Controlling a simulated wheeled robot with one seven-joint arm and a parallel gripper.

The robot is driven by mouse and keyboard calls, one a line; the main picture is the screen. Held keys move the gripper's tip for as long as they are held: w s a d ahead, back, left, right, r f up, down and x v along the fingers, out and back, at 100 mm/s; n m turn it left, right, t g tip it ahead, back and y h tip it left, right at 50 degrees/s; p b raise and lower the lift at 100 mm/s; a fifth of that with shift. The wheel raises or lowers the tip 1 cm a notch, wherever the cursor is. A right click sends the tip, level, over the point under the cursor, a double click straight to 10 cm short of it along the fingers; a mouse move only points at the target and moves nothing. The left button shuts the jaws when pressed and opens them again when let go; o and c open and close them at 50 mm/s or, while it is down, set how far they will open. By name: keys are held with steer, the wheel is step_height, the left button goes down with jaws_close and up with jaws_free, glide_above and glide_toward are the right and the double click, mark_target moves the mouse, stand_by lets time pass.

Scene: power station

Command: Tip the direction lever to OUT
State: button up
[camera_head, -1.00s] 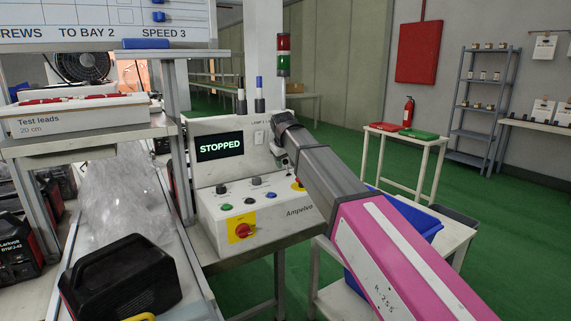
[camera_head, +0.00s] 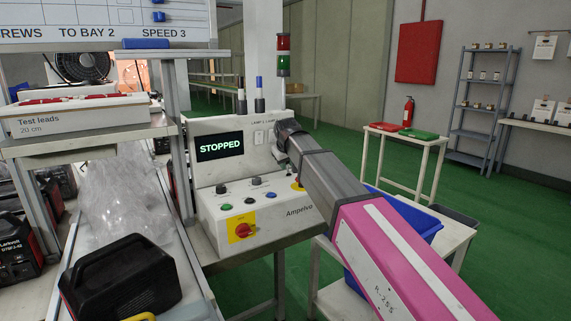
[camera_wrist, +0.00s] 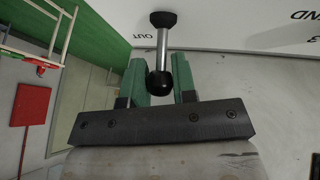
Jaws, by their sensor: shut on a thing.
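The direction lever (camera_wrist: 162,52) is a metal rod with a black base and a black ball knob, seen in the wrist view. It stands out from the white panel (camera_wrist: 230,35), with an upside-down OUT label (camera_wrist: 145,36) just left of its base. My gripper (camera_wrist: 160,82) has its green fingers either side of the knob and is shut on the lever. In the head view my wrist (camera_head: 290,135) is at the right of the console (camera_head: 207,203) and hides the lever. The console's screen (camera_head: 220,147) reads STOPPED.
The console front carries several knobs and buttons and a red rotary switch (camera_head: 241,230) on yellow. A blue bin (camera_head: 418,219) stands right of the console, partly behind my arm. A black case (camera_head: 120,280) and clear plastic wrap (camera_head: 125,195) lie left.

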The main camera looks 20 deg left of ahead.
steer(key=shift+s+d+r+t+y, duration=0.1)
steer(key=shift+s+d+t+y, duration=0.2)
steer(key=shift+t+y, duration=0.25)
steer(key=o, duration=0.9)
steer(key=v, duration=1)
steer(key=shift+s+d+r, duration=0.15)
steer(key=shift+r, duration=0.15)
